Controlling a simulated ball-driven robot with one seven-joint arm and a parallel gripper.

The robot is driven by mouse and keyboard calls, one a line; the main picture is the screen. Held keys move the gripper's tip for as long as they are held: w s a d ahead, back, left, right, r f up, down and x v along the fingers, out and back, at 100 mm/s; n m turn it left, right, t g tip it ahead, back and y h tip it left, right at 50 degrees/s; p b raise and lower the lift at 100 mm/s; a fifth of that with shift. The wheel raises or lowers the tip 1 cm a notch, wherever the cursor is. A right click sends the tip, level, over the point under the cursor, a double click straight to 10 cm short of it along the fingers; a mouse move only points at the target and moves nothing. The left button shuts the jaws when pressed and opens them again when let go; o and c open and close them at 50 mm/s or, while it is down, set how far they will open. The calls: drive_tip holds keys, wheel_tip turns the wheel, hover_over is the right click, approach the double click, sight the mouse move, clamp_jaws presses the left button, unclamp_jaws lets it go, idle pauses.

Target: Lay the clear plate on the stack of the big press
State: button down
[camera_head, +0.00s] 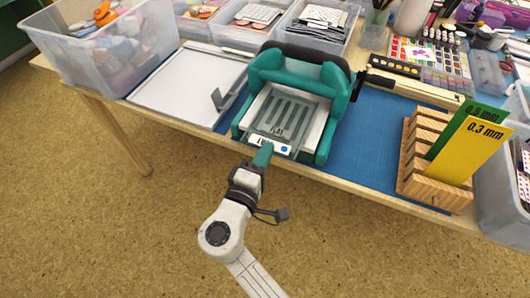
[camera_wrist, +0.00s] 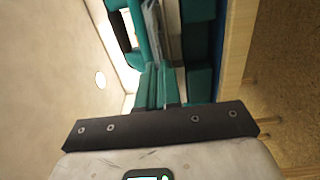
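The big press (camera_head: 335,85), teal with a thick arched handle, stands at the table's front edge in the head view. A see-through grey slotted clear plate (camera_head: 282,113) lies over the pale stack in its bed; whether it touches the stack I cannot tell. A white label with a blue dot (camera_head: 284,149) is at its front edge. My gripper (camera_head: 264,154) is at this front edge, its teal fingers close together on the plate's edge. In the wrist view the fingers (camera_wrist: 160,84) are nearly together, with a glassy edge (camera_wrist: 153,32) beyond them.
A white tray (camera_head: 190,88) with a grey clip lies left of the press. A wooden rack (camera_head: 424,186) with green and yellow cards, 0.5 mm and 0.3 mm, stands on the right. Bins and paints fill the back. Blue mat (camera_head: 373,140) shows bare between press and rack.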

drive_tip(key=c, duration=1.2)
unclamp_jaws()
drive_tip(key=shift+c, duration=0.2)
drive_tip(key=shift+s, duration=0.15)
drive_tip(key=shift+v, duration=2.35)
drive_tip(key=v, duration=1.1)
